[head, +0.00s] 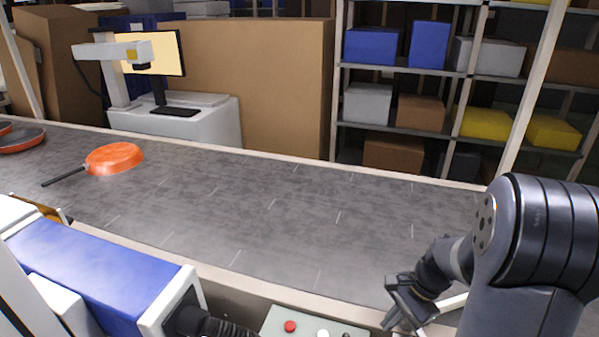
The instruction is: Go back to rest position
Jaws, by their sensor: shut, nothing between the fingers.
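My gripper (397,318) is at the lower right of the head view, low by the near edge of the conveyor, partly cut off by the bottom of the frame. It is shut and holds nothing. My dark grey arm folds at the right side. An orange pan (114,158) with a black handle lies on the grey conveyor belt (300,215) at the left, far from my gripper. More pans (22,141) show at the far left edge, partly cut off.
A blue and white machine (95,272) stands at the lower left. A control panel (310,325) with a red button sits at the bottom, left of my gripper. Behind the belt are a monitor desk (190,125), a brown panel (250,85) and shelves with boxes (420,112). The belt's middle and right are clear.

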